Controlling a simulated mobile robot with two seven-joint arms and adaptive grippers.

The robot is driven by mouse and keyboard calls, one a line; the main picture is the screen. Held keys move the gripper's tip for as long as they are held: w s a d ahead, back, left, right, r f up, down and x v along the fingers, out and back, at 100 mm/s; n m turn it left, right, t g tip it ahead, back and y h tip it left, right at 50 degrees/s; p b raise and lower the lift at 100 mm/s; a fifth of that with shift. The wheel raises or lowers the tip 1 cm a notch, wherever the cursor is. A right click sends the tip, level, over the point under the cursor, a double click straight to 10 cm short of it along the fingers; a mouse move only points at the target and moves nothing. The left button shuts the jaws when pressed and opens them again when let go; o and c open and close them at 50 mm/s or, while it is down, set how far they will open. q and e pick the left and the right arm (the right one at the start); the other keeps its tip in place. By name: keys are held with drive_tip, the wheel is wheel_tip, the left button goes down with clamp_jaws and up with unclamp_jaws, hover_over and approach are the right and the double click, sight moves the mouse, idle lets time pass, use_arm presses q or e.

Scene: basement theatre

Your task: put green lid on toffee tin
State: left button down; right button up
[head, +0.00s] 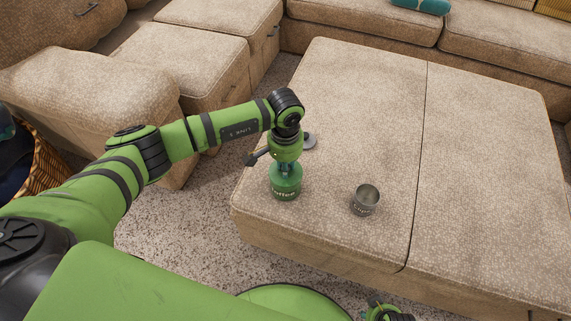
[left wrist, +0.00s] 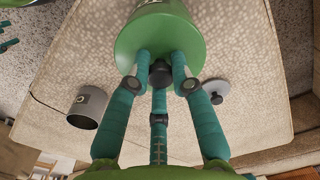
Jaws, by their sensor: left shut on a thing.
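My left gripper (head: 285,164) points down over the green tin (head: 286,190), whose label partly reads "offee". In the left wrist view its teal fingers (left wrist: 160,76) are shut around the dark knob of the green lid (left wrist: 160,40). The lid is lined up with the top of the tin, upright on the ottoman. I cannot tell whether the lid rests fully on the rim or sits slightly above it. The fingers and wrist hide most of the lid in the head view. Part of my right gripper (left wrist: 8,45) shows at the left wrist view's edge, its opening unclear.
A small open grey tin (head: 365,201) stands right of the green tin; it also shows in the left wrist view (left wrist: 87,106). A grey lid (head: 309,142) with a knob lies behind the gripper. The beige ottoman (head: 480,150) is clear to the right. Sofas surround it.

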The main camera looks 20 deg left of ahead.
use_arm(q)
drive_tip(key=shift+f+b, duration=0.1)
drive_tip(key=shift+b, duration=0.25)
idle(0.6)
drive_tip(key=c, duration=1)
unclamp_jaws()
drive_tip(key=shift+o, duration=0.3)
drive_tip(key=o, duration=0.4)
drive_tip(key=shift+r+p, duration=1.95)
drive_tip(key=shift+r, duration=1.6)
